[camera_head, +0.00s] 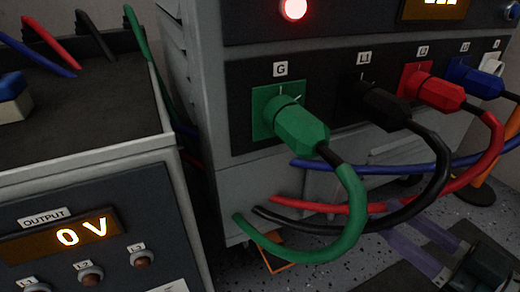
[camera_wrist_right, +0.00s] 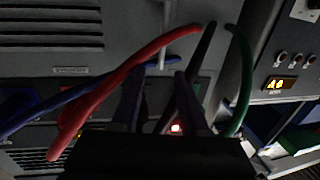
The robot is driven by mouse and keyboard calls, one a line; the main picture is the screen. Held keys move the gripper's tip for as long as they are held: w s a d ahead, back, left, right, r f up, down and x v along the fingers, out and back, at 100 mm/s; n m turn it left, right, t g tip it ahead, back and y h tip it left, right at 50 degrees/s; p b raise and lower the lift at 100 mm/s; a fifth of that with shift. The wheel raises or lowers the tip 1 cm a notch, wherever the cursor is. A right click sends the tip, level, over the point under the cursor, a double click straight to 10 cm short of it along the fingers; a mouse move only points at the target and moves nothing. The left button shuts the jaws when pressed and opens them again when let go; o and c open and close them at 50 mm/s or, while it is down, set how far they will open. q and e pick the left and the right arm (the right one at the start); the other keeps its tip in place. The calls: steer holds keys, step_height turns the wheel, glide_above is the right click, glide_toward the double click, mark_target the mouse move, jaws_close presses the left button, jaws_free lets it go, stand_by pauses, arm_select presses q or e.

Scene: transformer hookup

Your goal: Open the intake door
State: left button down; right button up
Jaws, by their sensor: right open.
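I cannot tell for sure which panel is the intake door. A grey louvred panel (camera_wrist_right: 50,40) with a small label strip fills the upper left of the right wrist view. A pale upright bar (camera_wrist_right: 166,35) shows at its right side, partly behind cables. In the head view the cabinet's grey lower front (camera_head: 300,186) shows behind the cables. My right gripper (camera_head: 394,222) is low at the right, its two fingers apart and pointing toward the cabinet. Its fingers also show in the right wrist view (camera_wrist_right: 158,72), with nothing clearly held between them. My left gripper is not in view.
Green (camera_head: 298,125), black (camera_head: 383,104), red (camera_head: 433,87) and blue (camera_head: 482,78) plugs sit in the cabinet sockets. Their cables loop down in front of the lower cabinet, close to my right gripper. A unit reading 0 V (camera_head: 80,234) stands at the left.

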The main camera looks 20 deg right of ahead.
steer(key=b, duration=0.4)
glide_above(332, 215)
steer(key=shift+w+d+f+b, duration=0.15)
steer(key=shift+w+f+b, duration=0.15)
steer(key=shift+f+b, duration=0.05)
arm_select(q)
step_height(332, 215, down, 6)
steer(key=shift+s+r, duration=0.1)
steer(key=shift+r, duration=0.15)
arm_select(e)
steer(key=shift+c, duration=0.2)
jaws_close()
steer(key=shift+s, duration=0.1)
stand_by(0.3)
